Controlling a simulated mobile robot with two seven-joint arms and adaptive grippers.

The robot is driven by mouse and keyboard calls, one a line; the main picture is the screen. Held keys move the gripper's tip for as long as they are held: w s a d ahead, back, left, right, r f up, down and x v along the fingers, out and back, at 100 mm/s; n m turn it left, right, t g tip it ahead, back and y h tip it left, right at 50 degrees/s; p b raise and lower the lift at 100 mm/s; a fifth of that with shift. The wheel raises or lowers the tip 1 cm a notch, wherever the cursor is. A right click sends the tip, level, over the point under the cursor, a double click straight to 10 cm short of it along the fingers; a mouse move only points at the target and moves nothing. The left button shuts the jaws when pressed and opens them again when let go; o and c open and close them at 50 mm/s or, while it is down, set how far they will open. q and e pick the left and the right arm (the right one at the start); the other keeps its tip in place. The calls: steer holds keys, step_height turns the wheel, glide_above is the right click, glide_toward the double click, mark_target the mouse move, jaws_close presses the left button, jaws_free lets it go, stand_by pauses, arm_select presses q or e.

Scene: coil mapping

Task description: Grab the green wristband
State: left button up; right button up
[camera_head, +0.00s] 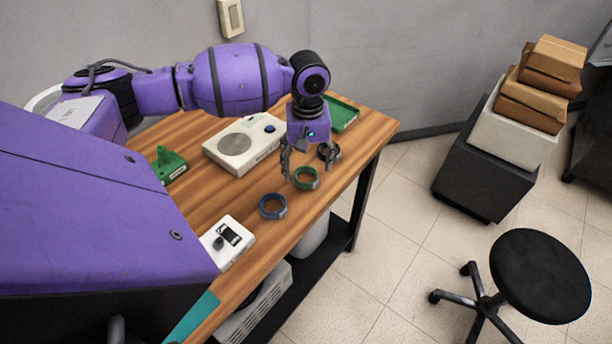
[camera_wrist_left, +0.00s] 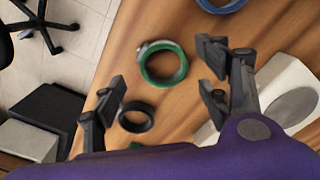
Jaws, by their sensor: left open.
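The green wristband (camera_head: 306,178) is a ring lying on the wooden table near its right edge. In the left wrist view the green wristband (camera_wrist_left: 164,64) lies ahead of my left gripper, with a grey piece on its rim. My left gripper (camera_head: 306,168) points down above the table, close to the green ring. In the left wrist view its fingers (camera_wrist_left: 160,88) are spread apart with nothing between them but table and rings in the background. I cannot tell the exact height above the ring. My right gripper is not in view.
A blue ring (camera_head: 272,206) and a black ring (camera_head: 329,152) lie on either side of the green one. A white device with a round plate (camera_head: 240,142), a green tray (camera_head: 342,113) and a small white box (camera_head: 228,242) share the wooden table (camera_head: 200,200). A stool (camera_head: 540,275) stands right.

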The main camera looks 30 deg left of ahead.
mark_target(307, 181)
arm_select(q)
step_height(307, 181, down, 4)
steer(key=shift+a+r, duration=0.1)
steer(key=c, duration=1)
steer(key=shift+r, duration=0.15)
